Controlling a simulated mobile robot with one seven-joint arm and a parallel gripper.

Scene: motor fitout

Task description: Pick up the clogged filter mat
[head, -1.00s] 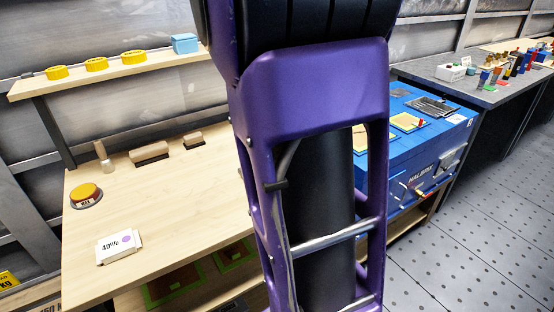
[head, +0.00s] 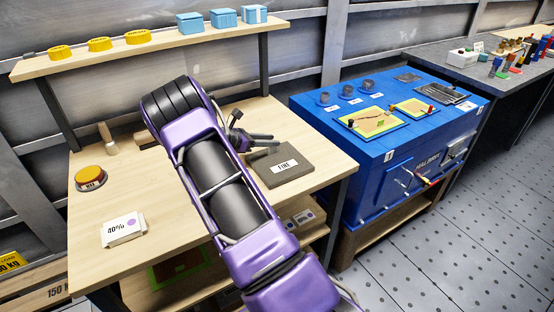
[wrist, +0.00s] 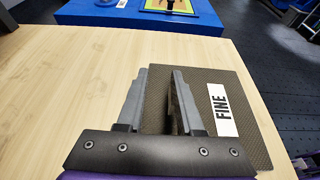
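A flat grey-brown mat (head: 301,177) with a white FINE label lies on the wooden bench, near its right end. It also shows in the wrist view (wrist: 212,78), right of centre. No dirt that marks it as clogged can be made out. My gripper (head: 273,140) is at the mat's far left corner in the head view. In the wrist view my gripper (wrist: 160,72) has its fingers apart, with the mat's left edge close to or between them. A dark strip shows between the fingers; I cannot tell whether it is shadow. Contact cannot be told.
A blue machine (head: 370,175) stands right of the bench, with yellow-green framed panels (head: 376,122) on top. The bench (head: 165,190) also bears a yellow button (head: 90,177) and a 40% card (head: 122,230).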

